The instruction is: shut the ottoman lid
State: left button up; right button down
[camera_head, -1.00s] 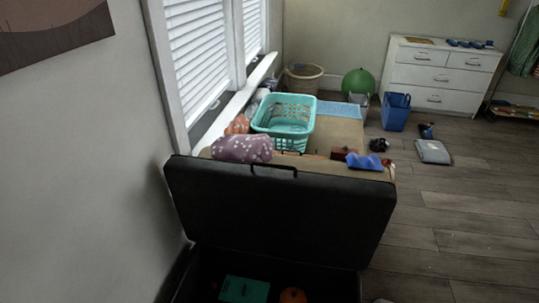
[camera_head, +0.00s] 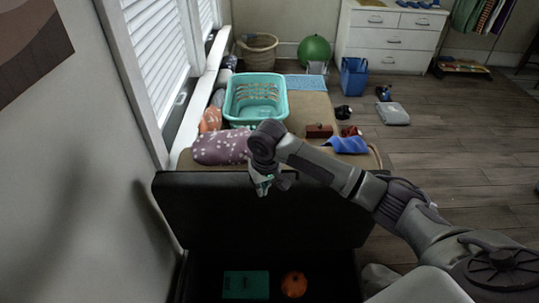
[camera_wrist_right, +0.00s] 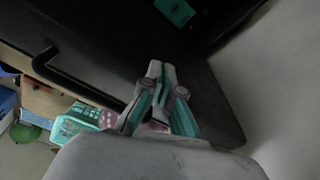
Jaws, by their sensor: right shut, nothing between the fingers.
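The ottoman lid (camera_head: 195,215) is black and stands open, roughly upright, along the far side of the ottoman (camera_head: 212,288). In the right wrist view the dark lid (camera_wrist_right: 205,95) fills much of the picture, with its black bar handle (camera_wrist_right: 78,80) at the left. My right gripper (camera_head: 264,190) is at the lid's upper middle. It also shows in the right wrist view (camera_wrist_right: 161,66), fingers together and empty, in front of the lid panel. I cannot tell whether it touches. My left gripper is in neither view.
Inside the ottoman lie a green box (camera_head: 246,284) and an orange round object (camera_head: 294,284). Behind the lid are a purple dotted cushion (camera_head: 220,148), a turquoise basket (camera_head: 256,97) and a blue cloth (camera_head: 347,145). A wall and window are close on the left. The wooden floor (camera_head: 465,165) at right is mostly clear.

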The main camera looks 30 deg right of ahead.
jog(key=w+d+r+m, duration=0.5)
jog(key=w+d+r, duration=0.2)
jog(key=d+r, duration=0.35)
jog(key=p, duration=0.4)
send_over(286, 175)
jog(key=shift+h, duration=0.4)
jog(key=f, duration=0.9)
jog(key=shift+w+d, duration=0.25)
jog(key=shift+w, duration=0.1)
jog(key=shift+s+a, duration=0.25)
jog(key=shift+s, duration=0.2)
jog(key=shift+f, duration=0.1)
